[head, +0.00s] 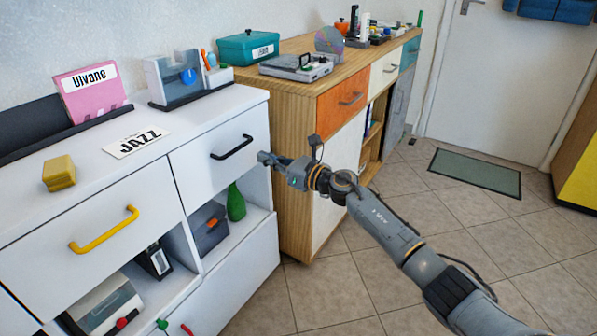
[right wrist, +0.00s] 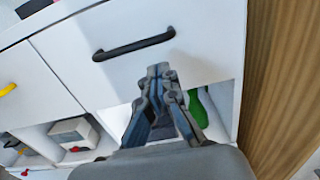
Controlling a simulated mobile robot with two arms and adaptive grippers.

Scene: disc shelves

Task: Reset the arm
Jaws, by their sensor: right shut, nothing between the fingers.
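My right arm reaches in from the lower right in the head view. Its gripper (head: 268,158) is in front of the white cabinet, just right of and near the black drawer handle (head: 232,147). In the right wrist view the gripper (right wrist: 160,72) points at the white drawer front, below the black handle (right wrist: 134,45). Its fingers are together and hold nothing. I cannot tell whether the fingertips touch the drawer front. The drawer looks closed. My left gripper is not in view.
A wooden cabinet (head: 290,190) stands right beside the white one. A green bottle (head: 236,203) stands on the open shelf below the drawer. A yellow handle (head: 104,230) sticks out at the left. The tiled floor (head: 400,290) is open at the right, with a green mat (head: 476,172) by the door.

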